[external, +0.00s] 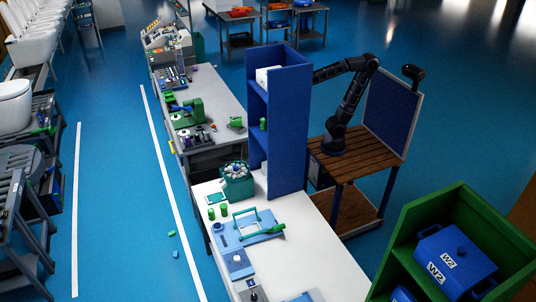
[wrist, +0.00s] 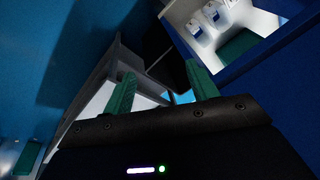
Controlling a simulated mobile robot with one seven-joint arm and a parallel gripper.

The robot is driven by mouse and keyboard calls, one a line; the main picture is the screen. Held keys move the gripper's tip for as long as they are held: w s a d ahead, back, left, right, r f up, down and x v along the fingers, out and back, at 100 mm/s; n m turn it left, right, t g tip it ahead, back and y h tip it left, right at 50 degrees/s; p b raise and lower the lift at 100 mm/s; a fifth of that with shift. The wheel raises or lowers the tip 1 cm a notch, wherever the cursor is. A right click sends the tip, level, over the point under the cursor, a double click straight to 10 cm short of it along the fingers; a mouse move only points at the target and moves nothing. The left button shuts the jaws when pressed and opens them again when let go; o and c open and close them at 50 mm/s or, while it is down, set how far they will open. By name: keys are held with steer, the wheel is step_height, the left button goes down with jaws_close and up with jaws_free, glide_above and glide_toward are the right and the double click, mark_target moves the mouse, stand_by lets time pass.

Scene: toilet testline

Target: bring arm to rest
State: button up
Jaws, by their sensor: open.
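My arm (external: 350,95) stands on a wooden-topped cart and is bent at the elbow. Its forearm reaches left to the blue shelf unit (external: 288,120), which hides my gripper in the external view. In the wrist view my gripper (wrist: 160,75) has two green fingers spread apart. I see nothing held between them.
The blue shelf unit stands close by my forearm. It holds a white object (external: 267,75) and a green object (external: 264,124). White worktables (external: 320,245) carry several parts. A green shelf box (external: 455,215) with blue cases is at lower right. Blue floor is open behind the cart.

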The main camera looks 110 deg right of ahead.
steer(key=s+a+n+t, duration=0.1)
steer(key=s+a+n, duration=0.5)
steer(key=s+a, duration=0.2)
steer(key=shift+a+t, duration=0.25)
steer(key=shift+t, duration=0.15)
steer(key=shift+s, duration=0.1)
